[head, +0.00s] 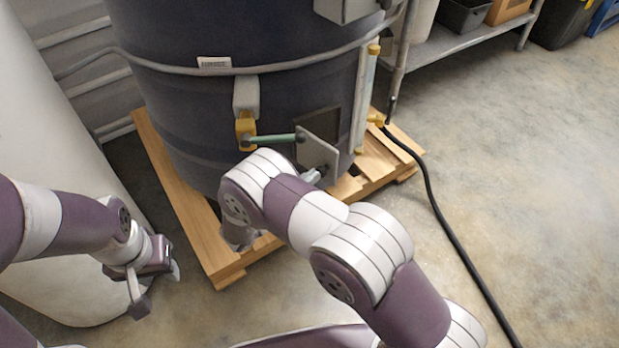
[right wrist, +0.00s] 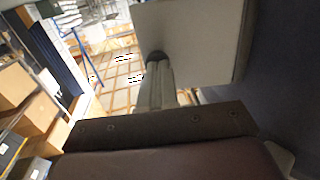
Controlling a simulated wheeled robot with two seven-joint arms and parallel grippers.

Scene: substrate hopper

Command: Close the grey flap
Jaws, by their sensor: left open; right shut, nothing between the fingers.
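The grey flap (head: 318,152) is a flat light-grey plate low on the front of the dark blue drum (head: 200,112). It stands out at an angle from the wall, and a dark square (head: 321,122) shows behind it. In the right wrist view the flap (right wrist: 205,40) fills the top middle. My right gripper (head: 313,176) is shut and empty at the flap's lower part, partly hidden by my arm. In the wrist view its fingertips (right wrist: 158,62) appear at the plate's face; contact is unclear. My left gripper (head: 156,286) is open and empty, low at the left, away from the flap.
A green bar (head: 272,139) and a yellow block (head: 245,130) sit left of the flap. The drum stands on a wooden pallet (head: 185,215). A black hose (head: 445,225) crosses the floor at right. A metal shelf (head: 455,46) stands behind. The right floor is otherwise clear.

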